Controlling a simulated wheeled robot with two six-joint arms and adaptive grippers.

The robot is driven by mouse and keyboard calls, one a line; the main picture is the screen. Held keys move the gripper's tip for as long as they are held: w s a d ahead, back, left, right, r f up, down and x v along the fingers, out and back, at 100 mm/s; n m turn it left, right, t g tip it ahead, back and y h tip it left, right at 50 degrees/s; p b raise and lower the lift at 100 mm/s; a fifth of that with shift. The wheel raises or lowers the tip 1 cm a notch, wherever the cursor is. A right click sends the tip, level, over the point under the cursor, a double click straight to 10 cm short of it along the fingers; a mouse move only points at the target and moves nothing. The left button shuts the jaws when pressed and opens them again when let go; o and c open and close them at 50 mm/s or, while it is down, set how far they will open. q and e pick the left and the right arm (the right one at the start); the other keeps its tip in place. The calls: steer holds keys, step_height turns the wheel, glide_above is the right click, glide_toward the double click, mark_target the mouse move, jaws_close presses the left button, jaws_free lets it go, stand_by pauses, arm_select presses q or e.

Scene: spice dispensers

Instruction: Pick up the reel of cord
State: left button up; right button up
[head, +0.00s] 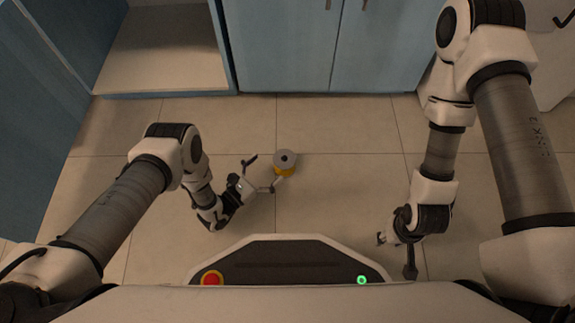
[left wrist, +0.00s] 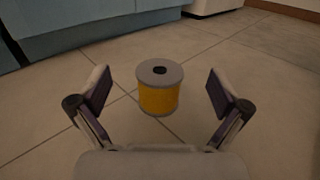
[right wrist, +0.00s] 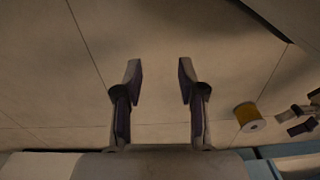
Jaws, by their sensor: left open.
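The reel of cord (head: 286,163) stands upright on the tiled floor, yellow cord between grey ends with a dark hole in the top. In the left wrist view the reel (left wrist: 159,90) is centred between and a little beyond the open fingers. My left gripper (head: 264,173) is open, low by the floor, with its fingers just left of the reel. In the right wrist view the reel (right wrist: 248,117) shows at the right, near my left gripper's fingers. My right gripper (right wrist: 160,80) is open and empty, well to the right of the reel in the head view.
Blue cabinets (head: 285,45) stand along the back, with an open one (head: 160,50) at the left. The tiled floor (head: 340,190) around the reel is clear. A white unit (head: 548,85) stands at the far right.

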mark_target(285, 161)
arm_select(q)
step_height(285, 161, down, 6)
steer(key=b, duration=0.3)
steer(key=shift+s, duration=0.1)
steer(key=shift+b+x, duration=0.55)
steer(key=shift+x, duration=0.6)
steer(key=b+x, duration=0.3)
steer(key=x, duration=0.1)
steer(key=shift+w+d, duration=0.2)
steer(key=shift+w, duration=0.05)
arm_select(e)
steer(key=shift+t, duration=0.3)
steer(key=f, duration=0.3)
steer(key=w+f, duration=0.1)
steer(key=f, duration=0.2)
steer(key=w+f, duration=0.1)
steer(key=f, duration=0.2)
arm_select(q)
steer(key=shift+w+d+r, duration=0.15)
steer(key=shift+w+d, duration=0.05)
steer(key=shift+d, duration=0.05)
arm_select(e)
steer(key=shift+w, duration=0.1)
arm_select(q)
steer(key=shift+r, duration=0.1)
arm_select(e)
steer(key=shift+r, duration=0.15)
arm_select(q)
steer(key=c, duration=1.2)
